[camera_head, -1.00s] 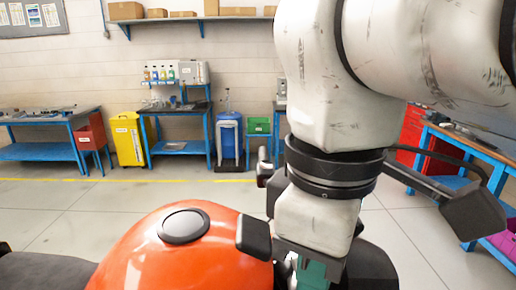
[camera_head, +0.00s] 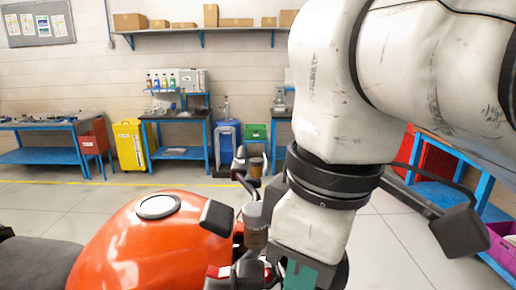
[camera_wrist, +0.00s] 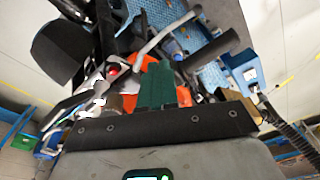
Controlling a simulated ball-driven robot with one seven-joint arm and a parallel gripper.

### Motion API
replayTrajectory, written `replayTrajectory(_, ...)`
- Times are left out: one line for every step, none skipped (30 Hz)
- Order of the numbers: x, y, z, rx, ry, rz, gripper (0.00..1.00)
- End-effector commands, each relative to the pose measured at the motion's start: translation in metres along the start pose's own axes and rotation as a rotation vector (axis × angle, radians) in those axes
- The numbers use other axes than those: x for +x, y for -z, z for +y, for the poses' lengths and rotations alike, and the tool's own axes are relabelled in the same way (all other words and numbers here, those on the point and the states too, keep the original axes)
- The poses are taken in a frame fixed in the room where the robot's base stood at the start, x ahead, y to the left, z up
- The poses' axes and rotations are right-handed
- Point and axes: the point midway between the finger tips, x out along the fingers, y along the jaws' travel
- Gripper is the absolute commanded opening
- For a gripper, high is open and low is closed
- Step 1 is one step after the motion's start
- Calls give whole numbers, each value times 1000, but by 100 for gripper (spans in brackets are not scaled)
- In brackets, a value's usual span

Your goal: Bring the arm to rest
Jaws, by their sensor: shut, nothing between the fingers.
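My arm hangs down on the right of the head view, in front of the motorcycle's handlebar area. My gripper (camera_head: 300,275) shows as teal fingers at the bottom edge, its tips cut off there. In the wrist view the green fingers (camera_wrist: 155,86) are together and shut, with nothing between them. The motorcycle, with its orange tank (camera_head: 150,240), stands at the lower left of the head view. Its handlebar parts (camera_head: 255,238) are close to my gripper's left side. I cannot tell the exact gap between them.
A yellow bin (camera_head: 129,146), a blue bench (camera_head: 178,115) and a green box (camera_head: 255,133) stand along the back wall. A blue workbench (camera_head: 450,194) with a magenta bin (camera_head: 502,246) is at the right. Open floor lies between the motorcycle and the wall.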

Motion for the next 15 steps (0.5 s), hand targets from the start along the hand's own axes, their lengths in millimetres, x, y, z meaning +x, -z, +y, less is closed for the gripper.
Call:
replayTrajectory(2,3,0,-4,11,20,0)
replayTrajectory(3,5,0,-6,16,36,0)
replayTrajectory(4,8,1,-7,23,56,0)
replayTrajectory(4,10,2,-9,28,73,0)
replayTrajectory(5,13,2,-10,34,90,0)
replayTrajectory(7,17,3,-12,42,115,0)
replayTrajectory(7,19,3,-13,49,134,0)
replayTrajectory(8,22,4,-13,55,155,0)
replayTrajectory(10,26,6,-12,65,183,0)
replayTrajectory(11,28,7,-10,72,207,0)
replayTrajectory(12,32,8,-9,80,232,0)
replayTrajectory(15,36,10,-5,93,267,0)
replayTrajectory(16,39,12,0,103,296,0)
replayTrajectory(19,43,14,6,114,327,0)
replayTrajectory(22,47,18,19,129,373,0)
